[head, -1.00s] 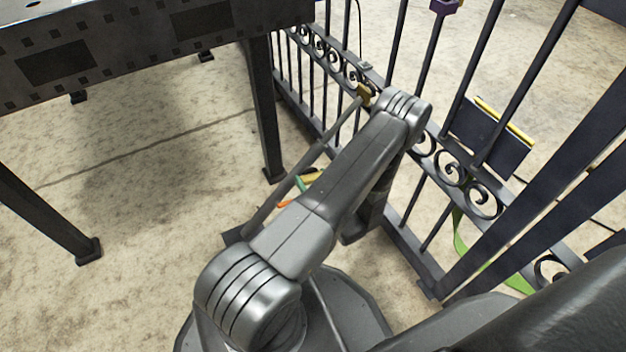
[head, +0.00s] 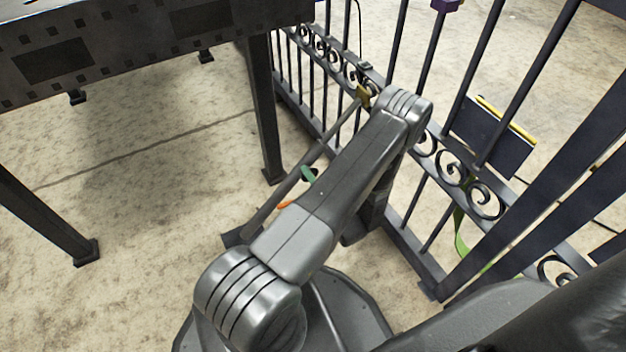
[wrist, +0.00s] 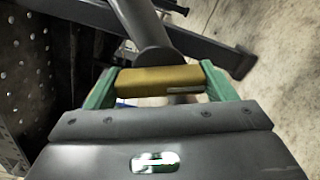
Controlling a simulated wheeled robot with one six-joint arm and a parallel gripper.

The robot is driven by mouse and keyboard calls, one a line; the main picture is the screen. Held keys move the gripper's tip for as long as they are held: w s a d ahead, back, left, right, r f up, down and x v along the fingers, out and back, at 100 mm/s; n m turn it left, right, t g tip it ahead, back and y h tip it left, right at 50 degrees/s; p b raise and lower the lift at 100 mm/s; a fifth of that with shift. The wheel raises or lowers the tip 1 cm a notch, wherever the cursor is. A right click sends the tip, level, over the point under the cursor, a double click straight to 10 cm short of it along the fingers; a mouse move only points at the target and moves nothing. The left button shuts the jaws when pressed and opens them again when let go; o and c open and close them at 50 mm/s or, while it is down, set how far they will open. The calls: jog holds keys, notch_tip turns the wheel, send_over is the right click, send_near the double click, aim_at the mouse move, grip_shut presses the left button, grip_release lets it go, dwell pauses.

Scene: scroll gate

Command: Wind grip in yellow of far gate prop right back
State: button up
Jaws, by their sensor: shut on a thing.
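The far gate prop (head: 330,138) is a dark slanted bar. It runs from a yellow bracket (head: 363,96) on the gate down to a foot (head: 235,238) on the floor. In the wrist view the yellow grip (wrist: 160,81) lies crosswise below the round end of a grey tube (wrist: 150,35). My gripper (wrist: 160,74) is shut on the grip, a green finger at each end. In the head view my arm hides the grip; only a green finger (head: 308,174) and a small orange part (head: 286,204) show beside it.
The dark scrollwork gate (head: 480,200) stands close on the right of my arm. A dark table (head: 150,40) stands at the upper left, one leg (head: 265,120) near the prop. A green strip (head: 459,235) shows behind the gate. Floor at left is clear.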

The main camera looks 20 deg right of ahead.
jog(key=m, duration=0.5)
jog(key=shift+m, duration=0.4)
dwell(0.3)
jog(key=o, duration=1)
jog(key=shift+s, duration=0.15)
jog(key=s+p, duration=0.1)
jog(key=s, duration=0.3)
jog(key=s+p, duration=0.1)
jog(key=s, duration=0.4)
jog(key=s+d+p, duration=0.1)
jog(key=s, duration=0.3)
jog(key=shift+s+p, duration=0.3)
jog(key=shift+p, duration=0.1)
